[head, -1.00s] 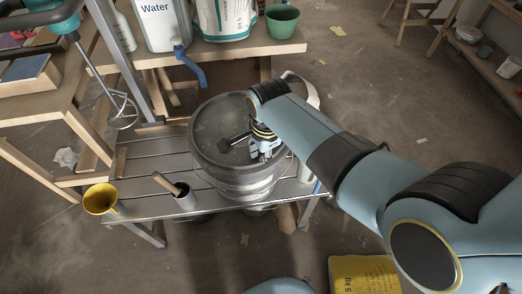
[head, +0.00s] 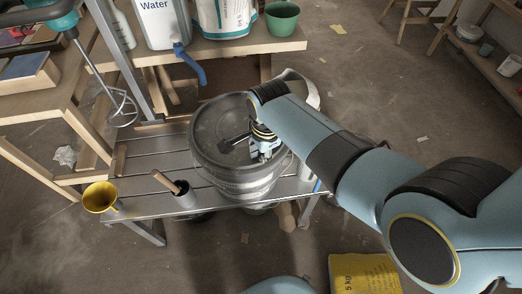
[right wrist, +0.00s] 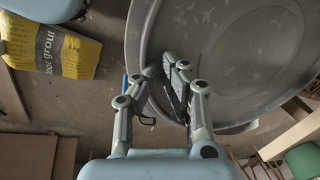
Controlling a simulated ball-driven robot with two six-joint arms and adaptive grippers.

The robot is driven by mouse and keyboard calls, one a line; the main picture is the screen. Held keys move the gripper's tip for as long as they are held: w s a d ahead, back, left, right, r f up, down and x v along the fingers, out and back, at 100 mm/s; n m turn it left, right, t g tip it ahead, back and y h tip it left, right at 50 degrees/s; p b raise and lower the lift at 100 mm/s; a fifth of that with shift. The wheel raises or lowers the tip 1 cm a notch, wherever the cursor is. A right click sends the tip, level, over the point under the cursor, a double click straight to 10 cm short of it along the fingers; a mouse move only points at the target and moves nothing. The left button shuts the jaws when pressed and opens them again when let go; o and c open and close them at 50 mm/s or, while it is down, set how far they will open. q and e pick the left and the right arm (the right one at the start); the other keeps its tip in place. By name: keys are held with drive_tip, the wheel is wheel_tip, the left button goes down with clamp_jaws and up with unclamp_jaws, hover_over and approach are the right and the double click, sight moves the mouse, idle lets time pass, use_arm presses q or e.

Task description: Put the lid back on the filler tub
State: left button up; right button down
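The filler tub (head: 250,185) is a large grey drum on the slatted metal bench. A round grey lid-like disc (head: 215,125) covers its top; it also fills the upper right of the right wrist view (right wrist: 235,60). I cannot tell whether it sits fully down. My right gripper (head: 258,155) is at the disc's right front part. In the right wrist view its fingertips (right wrist: 158,65) are close together over the disc's rim, with a narrow gap. Whether they pinch the rim is unclear. My left gripper is not recognisable in view.
A water container (head: 165,22) and green pot (head: 282,20) stand on the shelf behind. A mixer whisk (head: 122,108) hangs left. A grout bag (right wrist: 50,45) lies on the floor.

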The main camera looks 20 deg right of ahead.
drive_tip(key=shift+f, duration=0.15)
idle(0.6)
drive_tip(key=c, duration=1.1)
unclamp_jaws()
wheel_tip(320, 180, up, 7)
drive_tip(key=p, duration=0.7)
